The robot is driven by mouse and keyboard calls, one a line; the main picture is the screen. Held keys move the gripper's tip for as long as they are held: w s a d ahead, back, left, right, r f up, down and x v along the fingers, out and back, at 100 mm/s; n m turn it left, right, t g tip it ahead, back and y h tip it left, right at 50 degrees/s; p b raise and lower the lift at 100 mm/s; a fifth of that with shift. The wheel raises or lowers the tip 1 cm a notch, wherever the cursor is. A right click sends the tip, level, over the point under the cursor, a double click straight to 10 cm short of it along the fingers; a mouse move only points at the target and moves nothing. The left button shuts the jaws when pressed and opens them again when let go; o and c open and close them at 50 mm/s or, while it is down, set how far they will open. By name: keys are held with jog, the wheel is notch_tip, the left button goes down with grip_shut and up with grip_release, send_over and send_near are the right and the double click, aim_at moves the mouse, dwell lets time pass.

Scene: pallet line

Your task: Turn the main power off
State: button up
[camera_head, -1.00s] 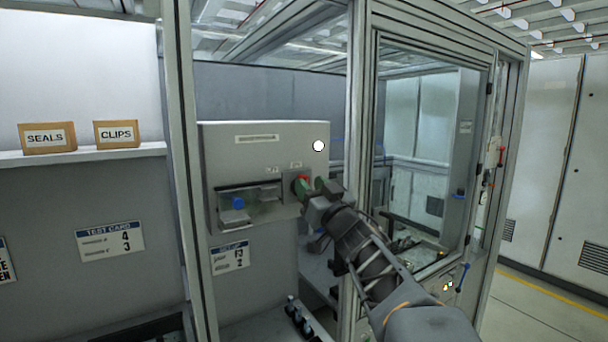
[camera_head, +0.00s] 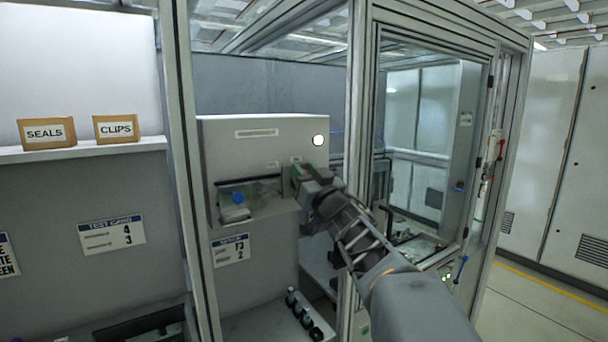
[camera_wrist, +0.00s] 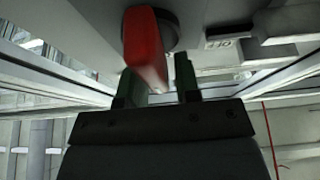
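The red switch handle (camera_wrist: 144,48) stands out from a dark round base on the machine's panel in the wrist view. My gripper (camera_wrist: 158,72) has its two dark green fingers apart at the handle. The handle overlaps the left finger, and a gap shows between it and the right finger. Whether the left finger touches it I cannot tell. In the head view my gripper (camera_head: 303,174) is at the lower right of the grey machine housing (camera_head: 225,145) and hides the handle. A round white lamp (camera_head: 318,140) glows above it.
A frame post (camera_head: 355,100) and a glass door (camera_head: 420,150) stand close on the right. Boxes marked SEALS (camera_head: 47,132) and CLIPS (camera_head: 116,128) sit on a shelf at left.

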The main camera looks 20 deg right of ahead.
jog(key=shift+f, duration=0.15)
grip_shut()
jog(key=shift+f, duration=0.1)
jog(key=shift+w+f+n, duration=0.1)
jog(key=shift+f+n, duration=0.1)
jog(key=shift+n, duration=0.1)
jog(key=n+g+y, duration=0.1)
jog(key=n, duration=0.2)
jog(key=a+n+g+y+b, duration=0.1)
jog(key=n+y, duration=0.1)
jog(key=n, duration=0.2)
jog(key=n+g+y+b, duration=0.1)
jog(key=n+y, duration=0.1)
jog(key=n, duration=0.2)
jog(key=shift+a+f, duration=0.35)
jog(key=n, duration=0.2)
jog(key=n+g, duration=0.1)
jog(key=n, duration=0.1)
jog(key=n+g+y, duration=0.1)
jog(key=n, duration=0.1)
jog(key=shift+s+a+f+n, duration=0.2)
jog(key=shift+a+f+n, duration=0.1)
jog(key=shift+a+f, duration=0.1)
jog(key=shift+f+n+g+p, duration=0.2)
jog(key=shift+n+g, duration=0.2)
jog(key=shift+n, duration=0.55)
jog(key=shift+f+n+g+p, duration=0.15)
jog(key=shift+n+g, duration=0.25)
jog(key=shift+n, duration=0.55)
jog(key=shift+s+r, duration=0.1)
